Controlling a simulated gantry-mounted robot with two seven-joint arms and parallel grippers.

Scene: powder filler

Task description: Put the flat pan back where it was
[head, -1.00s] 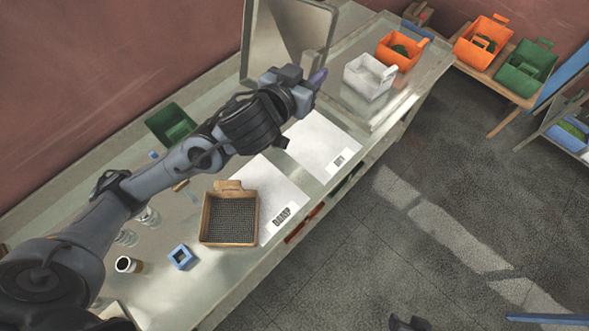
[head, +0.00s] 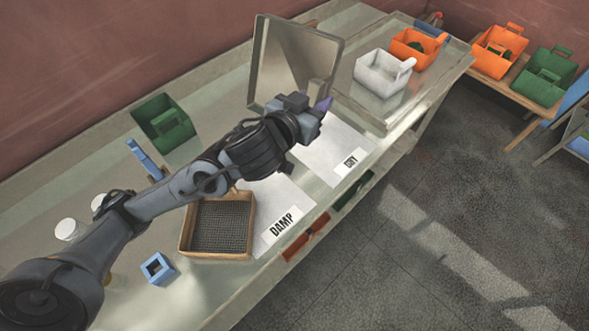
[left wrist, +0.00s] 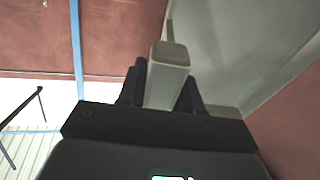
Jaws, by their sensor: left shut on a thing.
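The flat pan (head: 296,65), a grey metal tray with a raised rim, is held up on edge above the back of the bench in the head view. My left gripper (head: 318,106) is at its lower right corner. In the left wrist view my left gripper (left wrist: 162,92) is shut on a pale grey handle (left wrist: 167,58), with a grey pan face (left wrist: 235,40) to the right. The arm hides part of the bench below. My right gripper is not in view.
A wooden-framed mesh sieve (head: 222,228) stands beside the DAMP sheet (head: 292,205); the DRY sheet (head: 335,150) lies further right. A green bin (head: 165,125), white bin (head: 381,78) and orange bin (head: 415,50) stand along the bench. A blue square (head: 157,268) lies at front left.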

